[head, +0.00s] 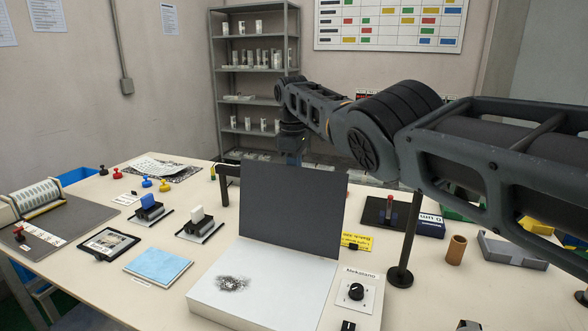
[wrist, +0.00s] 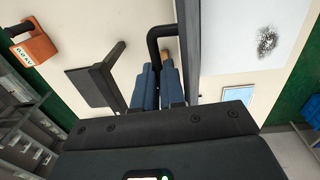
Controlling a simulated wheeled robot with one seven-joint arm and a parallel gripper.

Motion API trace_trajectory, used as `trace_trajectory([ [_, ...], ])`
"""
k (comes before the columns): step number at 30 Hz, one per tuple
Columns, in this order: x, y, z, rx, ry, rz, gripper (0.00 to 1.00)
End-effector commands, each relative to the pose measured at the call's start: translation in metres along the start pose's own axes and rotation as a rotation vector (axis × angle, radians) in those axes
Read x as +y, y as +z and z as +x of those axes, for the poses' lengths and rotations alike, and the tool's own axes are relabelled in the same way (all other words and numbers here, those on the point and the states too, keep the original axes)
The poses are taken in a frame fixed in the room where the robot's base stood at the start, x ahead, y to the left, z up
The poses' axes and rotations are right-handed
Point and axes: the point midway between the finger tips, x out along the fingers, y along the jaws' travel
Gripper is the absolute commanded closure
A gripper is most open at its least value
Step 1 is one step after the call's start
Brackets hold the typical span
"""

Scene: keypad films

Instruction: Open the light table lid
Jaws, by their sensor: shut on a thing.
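The light table (head: 262,290) is a white box on the table, with a dark smudge (head: 233,283) on its pale top. Its dark grey lid (head: 292,207) stands raised, close to upright, along the box's back edge. In the wrist view the lid (wrist: 188,50) shows nearly edge-on, with a black bar handle (wrist: 154,42) beside it. My gripper (wrist: 158,84) has its blue fingers closed around the handle's end.
A black post (head: 405,240) on a round base stands right of the lid, near my arm. A knob panel (head: 355,292) is at the box's right. A blue pad (head: 158,263) and stampers (head: 200,222) lie left. A brown cup (head: 456,250) stands farther right.

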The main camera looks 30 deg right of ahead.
Motion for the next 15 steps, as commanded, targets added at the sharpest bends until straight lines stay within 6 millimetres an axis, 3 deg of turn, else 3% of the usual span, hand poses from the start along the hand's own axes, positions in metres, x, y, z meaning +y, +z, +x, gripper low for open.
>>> trace_trajectory([
  [1, -0.0019, 0.0046, 0.0085, -0.013, -0.012, 0.001, 1.0],
  [6, -0.002, 0.0049, 0.0084, -0.014, -0.013, 0.002, 1.0],
  [7, -0.002, 0.005, 0.0084, -0.014, -0.014, 0.002, 0.88],
  [9, -0.0017, 0.0046, 0.0074, -0.013, -0.012, 0.002, 0.81],
  [15, -0.0011, 0.0022, 0.0036, -0.006, -0.007, 0.001, 0.81],
])
